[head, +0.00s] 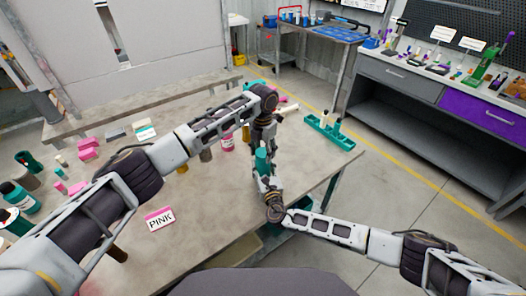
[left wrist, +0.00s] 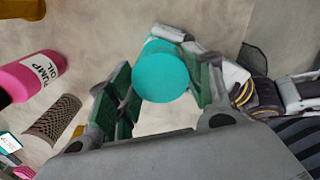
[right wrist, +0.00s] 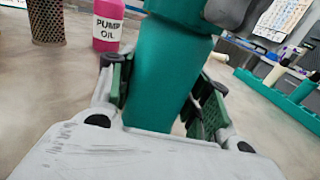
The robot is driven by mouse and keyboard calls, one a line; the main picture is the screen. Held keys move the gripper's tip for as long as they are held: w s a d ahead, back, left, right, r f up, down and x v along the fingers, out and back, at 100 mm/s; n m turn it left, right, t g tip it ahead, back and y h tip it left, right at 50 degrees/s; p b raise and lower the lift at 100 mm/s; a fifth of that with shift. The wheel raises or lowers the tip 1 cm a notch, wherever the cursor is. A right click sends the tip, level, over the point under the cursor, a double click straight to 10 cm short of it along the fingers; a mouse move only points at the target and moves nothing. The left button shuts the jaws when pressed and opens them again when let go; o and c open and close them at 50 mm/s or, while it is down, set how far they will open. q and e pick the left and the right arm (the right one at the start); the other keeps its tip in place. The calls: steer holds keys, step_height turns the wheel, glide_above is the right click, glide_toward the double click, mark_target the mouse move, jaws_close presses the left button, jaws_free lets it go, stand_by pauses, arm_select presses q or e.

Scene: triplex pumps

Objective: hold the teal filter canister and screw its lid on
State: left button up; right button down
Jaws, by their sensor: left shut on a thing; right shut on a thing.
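The teal filter canister (right wrist: 160,85) stands roughly upright between the green-padded fingers of my right gripper (right wrist: 165,90), which is shut on its body. A wider teal part, apparently the lid (right wrist: 180,15), sits on top of the body with no clear gap. In the left wrist view, the round teal lid top (left wrist: 162,80) is between the fingers of my left gripper (left wrist: 160,85), shut on it from above. In the head view, the teal piece (head: 262,160) shows small between both grippers. The thread is hidden.
A pink pump oil bottle (right wrist: 107,25) and a brown mesh cylinder (right wrist: 46,20) stand behind on the table. A teal rack (head: 328,132) lies at the table's right side. The table's front middle is clear.

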arm_select(q)
steer(key=o, duration=0.8)
steer(key=shift+o, duration=0.2)
steer(key=shift+r, duration=0.15)
steer(key=shift+r, duration=2.15)
steer(key=shift+c, duration=0.4)
